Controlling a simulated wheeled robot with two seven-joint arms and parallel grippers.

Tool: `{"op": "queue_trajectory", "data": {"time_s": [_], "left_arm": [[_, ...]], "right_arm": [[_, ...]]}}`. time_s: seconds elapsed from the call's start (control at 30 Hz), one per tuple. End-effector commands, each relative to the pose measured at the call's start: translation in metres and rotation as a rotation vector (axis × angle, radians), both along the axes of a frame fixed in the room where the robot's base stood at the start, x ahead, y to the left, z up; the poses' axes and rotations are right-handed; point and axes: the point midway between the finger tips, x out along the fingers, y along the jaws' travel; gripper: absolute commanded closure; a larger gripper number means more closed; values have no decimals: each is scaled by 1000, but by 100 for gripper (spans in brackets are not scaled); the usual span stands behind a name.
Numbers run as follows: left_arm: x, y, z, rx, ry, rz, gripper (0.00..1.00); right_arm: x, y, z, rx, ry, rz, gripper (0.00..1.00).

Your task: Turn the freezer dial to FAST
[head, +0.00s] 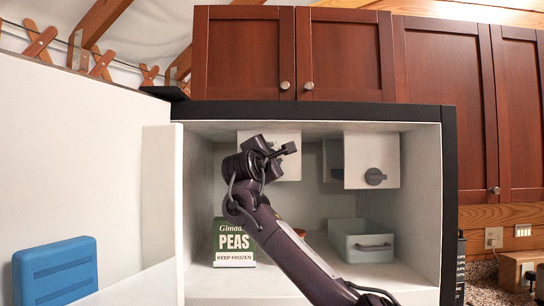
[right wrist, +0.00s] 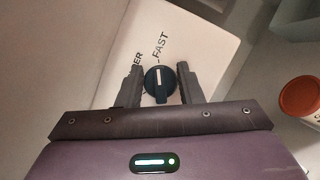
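The dark round dial (right wrist: 160,85), with a white pointer line, sits on a white panel lettered "FAST" (right wrist: 160,47) and a partly hidden word ending in "ER" (right wrist: 138,62). The pointer runs nearly straight up in the right wrist view; I cannot tell which mark it is set to. My right gripper (right wrist: 159,72) is open, one finger on each side of the dial, with small gaps visible. In the head view, my right gripper (head: 278,153) is in front of the left white box (head: 290,168) inside the freezer (head: 448,200); that dial is hidden there. My left gripper is out of view.
Below stand a green peas box (head: 234,238), a grey-green bin (head: 345,245) and an orange-lidded tub (right wrist: 300,97). A blue case (head: 55,272) is at lower left. Freezer walls close in both sides.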

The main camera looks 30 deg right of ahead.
Motion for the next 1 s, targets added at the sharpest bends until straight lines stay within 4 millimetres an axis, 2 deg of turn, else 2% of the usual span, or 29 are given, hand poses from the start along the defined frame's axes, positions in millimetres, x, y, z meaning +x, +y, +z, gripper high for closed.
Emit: {"op": "queue_trajectory", "data": {"time_s": [0.13,0.5,0.7,1.0], "left_arm": [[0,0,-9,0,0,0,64],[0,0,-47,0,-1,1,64],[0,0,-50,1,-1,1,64],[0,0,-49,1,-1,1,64]], "right_arm": [[-6,7,-3,-2,-3,1,67],[-43,51,-15,-1,-3,0,67],[-49,59,-15,0,0,-1,67],[-49,59,-15,1,0,0,67]]}}
